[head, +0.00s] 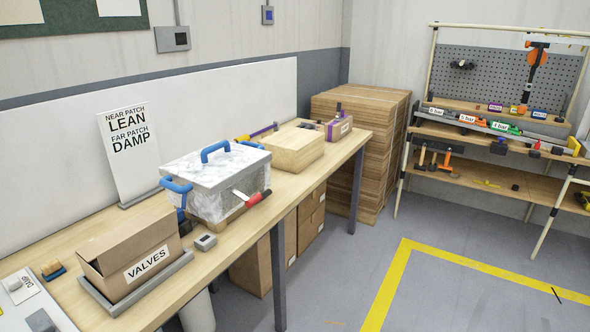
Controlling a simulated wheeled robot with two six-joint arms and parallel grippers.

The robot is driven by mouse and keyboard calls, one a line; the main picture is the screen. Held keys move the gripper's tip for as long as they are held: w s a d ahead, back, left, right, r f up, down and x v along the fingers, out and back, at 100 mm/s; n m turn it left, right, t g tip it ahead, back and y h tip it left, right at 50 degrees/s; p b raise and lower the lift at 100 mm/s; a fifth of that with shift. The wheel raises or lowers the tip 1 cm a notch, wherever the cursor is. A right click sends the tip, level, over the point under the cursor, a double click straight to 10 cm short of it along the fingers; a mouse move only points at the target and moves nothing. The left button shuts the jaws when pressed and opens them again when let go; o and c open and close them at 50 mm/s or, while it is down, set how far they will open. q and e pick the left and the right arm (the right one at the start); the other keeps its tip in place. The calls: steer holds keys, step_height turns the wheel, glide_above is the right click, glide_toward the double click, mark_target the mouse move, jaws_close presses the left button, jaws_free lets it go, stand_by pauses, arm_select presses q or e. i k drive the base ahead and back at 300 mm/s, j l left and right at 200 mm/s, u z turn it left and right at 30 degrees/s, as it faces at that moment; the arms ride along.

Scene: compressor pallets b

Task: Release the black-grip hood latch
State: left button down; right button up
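A grey-white mottled hood (215,185) with a flat lid sits on the long wooden bench. It has a blue handle (217,150) on top and another blue handle (176,186) at its left end. A lever with a red grip (258,198) and a pale metal shaft sticks out from the front near the right corner. I cannot make out a black-grip latch; the hood's back and far sides are hidden. Neither of my grippers is in view.
On the bench (160,307), an open carton marked VALVES (130,260) stands left of the hood on a grey tray. A small grey device (205,242) lies in front; a wooden block (291,149) lies beyond. The grey floor (350,265) before the bench is largely clear.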

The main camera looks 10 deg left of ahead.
mark_target(267, 193)
steer(key=i+u, duration=0.1)
steer(key=u, duration=0.35)
steer(key=i+l+u, duration=0.1)
steer(key=u, duration=0.35)
steer(key=l+u, duration=0.15)
steer(key=u, duration=0.3)
steer(key=i+l+u, duration=0.2)
steer(key=l, duration=0.35)
steer(key=i+l+u, duration=0.2)
steer(key=l, duration=0.4)
steer(key=i+l+u, duration=0.2)
steer(key=l, duration=0.4)
steer(key=l+u, duration=0.2)
steer(key=l, duration=1.3)
steer(key=i, duration=0.05)
